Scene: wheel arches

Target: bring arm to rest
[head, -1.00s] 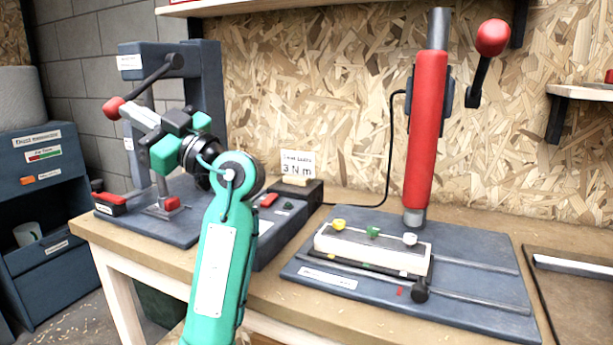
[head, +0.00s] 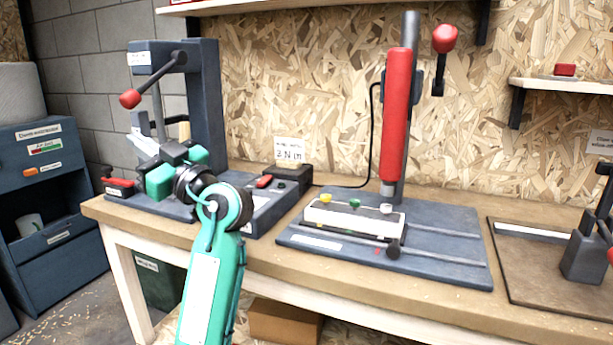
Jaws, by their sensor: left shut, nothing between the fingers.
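My left arm comes up from the bottom of the head view, teal with a black wrist. My left gripper (head: 139,143) points up and to the left, with pale fingers in front of the dark lever press (head: 206,105). The fingers are shut with nothing between them. They overlap the press in the picture, and I cannot tell whether they touch it. My right gripper is not in view.
The workbench (head: 262,258) carries the lever press with a red-knobbed handle (head: 131,98). A red column press (head: 396,115) stands over a white block (head: 353,221) with coloured knobs. A dark cabinet (head: 38,170) stands left. A wall shelf (head: 565,86) is at right.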

